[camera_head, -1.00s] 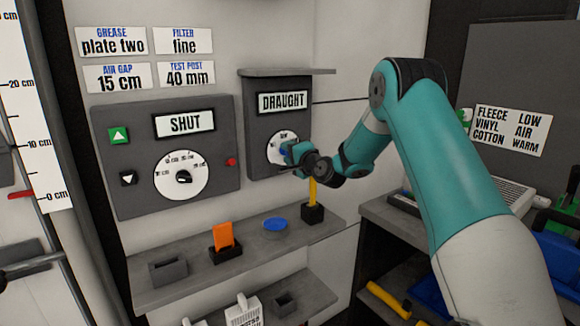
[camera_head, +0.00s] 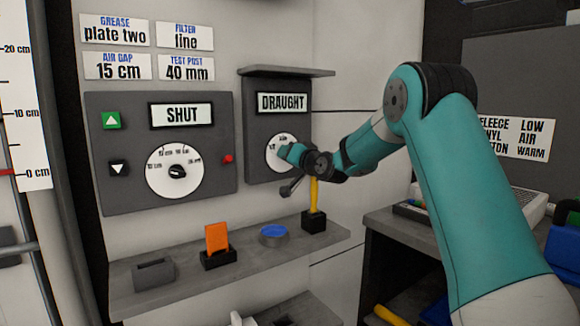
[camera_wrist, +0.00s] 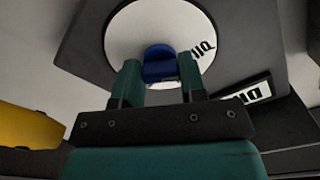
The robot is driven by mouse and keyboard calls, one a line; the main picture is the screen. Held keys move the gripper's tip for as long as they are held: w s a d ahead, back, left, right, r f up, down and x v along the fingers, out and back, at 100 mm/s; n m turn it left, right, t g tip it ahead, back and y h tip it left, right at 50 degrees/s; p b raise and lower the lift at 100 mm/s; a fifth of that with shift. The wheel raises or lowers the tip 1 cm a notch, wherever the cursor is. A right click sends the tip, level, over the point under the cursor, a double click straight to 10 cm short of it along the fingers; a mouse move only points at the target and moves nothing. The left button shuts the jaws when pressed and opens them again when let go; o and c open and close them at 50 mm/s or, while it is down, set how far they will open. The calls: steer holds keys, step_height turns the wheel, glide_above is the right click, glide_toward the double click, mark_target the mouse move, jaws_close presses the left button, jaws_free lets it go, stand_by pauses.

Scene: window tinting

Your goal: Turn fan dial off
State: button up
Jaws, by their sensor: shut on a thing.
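The DRAUGHT panel (camera_head: 262,120) is a dark grey wall box with a round white dial face (camera_head: 273,148). In the wrist view the dial face (camera_wrist: 130,32) fills the upper middle, with a blue knob (camera_wrist: 157,50) at its lower centre. My gripper (camera_head: 285,150) is at the dial and covers most of the knob in the head view. In the wrist view its two teal fingers (camera_wrist: 160,76) stand on either side of the knob, shut on it. Printing on the dial is partly visible, but the exact setting cannot be read.
A SHUT panel (camera_head: 140,195) with its own black-knobbed dial (camera_head: 178,171) is to the left. Below, a grey shelf (camera_head: 185,270) holds an orange piece (camera_head: 217,238), a blue disc (camera_head: 273,234) and a yellow upright post (camera_head: 314,195) close under my gripper.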

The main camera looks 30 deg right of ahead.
steer(key=shift+f+n+b, duration=0.15)
steer(key=shift+n+b, duration=0.15)
steer(key=shift+n, duration=0.1)
steer(key=o, duration=0.9)
steer(key=s+b, duration=0.1)
steer(key=s, duration=0.4)
steer(key=s+b, duration=0.1)
steer(key=s, duration=0.5)
steer(key=s+b, duration=0.1)
steer(key=s, duration=0.5)
steer(key=shift+s+d, duration=0.25)
steer(key=shift+d, duration=0.05)
